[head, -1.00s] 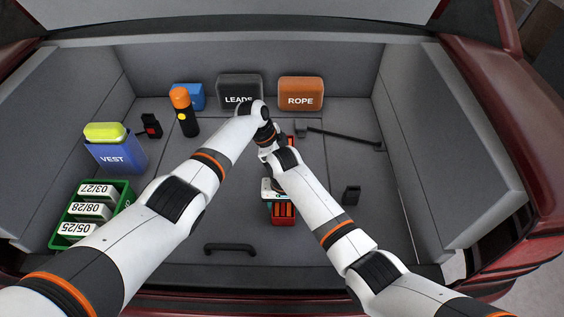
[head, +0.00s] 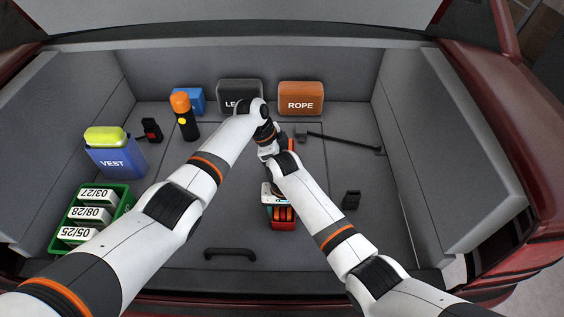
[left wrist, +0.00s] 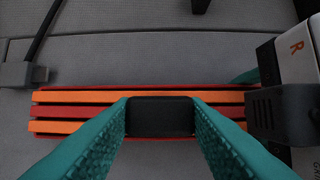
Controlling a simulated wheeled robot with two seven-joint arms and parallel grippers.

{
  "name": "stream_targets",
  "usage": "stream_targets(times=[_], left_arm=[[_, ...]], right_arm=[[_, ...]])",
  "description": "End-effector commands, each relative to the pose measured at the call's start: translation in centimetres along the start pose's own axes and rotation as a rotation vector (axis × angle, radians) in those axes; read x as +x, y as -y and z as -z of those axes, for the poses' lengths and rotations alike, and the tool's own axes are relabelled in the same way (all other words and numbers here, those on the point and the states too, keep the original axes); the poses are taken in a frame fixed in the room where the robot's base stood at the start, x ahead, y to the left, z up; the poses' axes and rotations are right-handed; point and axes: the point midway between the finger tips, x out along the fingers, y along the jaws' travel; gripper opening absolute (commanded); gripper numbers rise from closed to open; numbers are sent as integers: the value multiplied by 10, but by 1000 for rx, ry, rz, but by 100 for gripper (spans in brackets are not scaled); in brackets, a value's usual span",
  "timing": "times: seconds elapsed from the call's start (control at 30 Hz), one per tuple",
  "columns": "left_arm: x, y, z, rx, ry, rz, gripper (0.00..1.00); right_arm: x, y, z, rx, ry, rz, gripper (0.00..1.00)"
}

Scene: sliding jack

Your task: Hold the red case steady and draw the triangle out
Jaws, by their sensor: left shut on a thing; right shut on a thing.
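The long red case (head: 291,145) lies on the trunk floor, mostly hidden under my arms in the head view. In the left wrist view the case (left wrist: 60,112) runs across the picture, with orange bars of the triangle (left wrist: 70,97) lying along it. My left gripper (left wrist: 160,105) is shut on a black block at the middle of the case.
A black bar tool (head: 343,140) lies behind to the right. The LEADS bag (head: 240,92) and ROPE bag (head: 300,98) stand at the back. A flashlight (head: 184,116), VEST box (head: 118,160) and green crate (head: 124,202) are left. Floor at right is mostly clear.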

Motion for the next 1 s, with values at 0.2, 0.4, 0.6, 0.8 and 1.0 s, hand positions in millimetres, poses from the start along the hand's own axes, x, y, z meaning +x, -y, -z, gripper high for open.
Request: stream_targets(times=[0.2, 0.4, 0.6, 0.8, 1.0], left_arm=[[-5, 0, -2, 0, 1, -1, 7], [-9, 0, -4, 1, 1, -1, 7], [-12, 0, -5, 1, 1, -2, 7], [-12, 0, -5, 1, 1, -1, 7], [-12, 0, -5, 1, 1, -1, 7]], right_arm=[[0, 0, 0, 0, 0, 0, 34], [0, 0, 0, 0, 0, 0, 34], [0, 0, 0, 1, 0, 0, 34], [0, 0, 0, 0, 0, 0, 34], [0, 0, 0, 1, 0, 0, 34]])
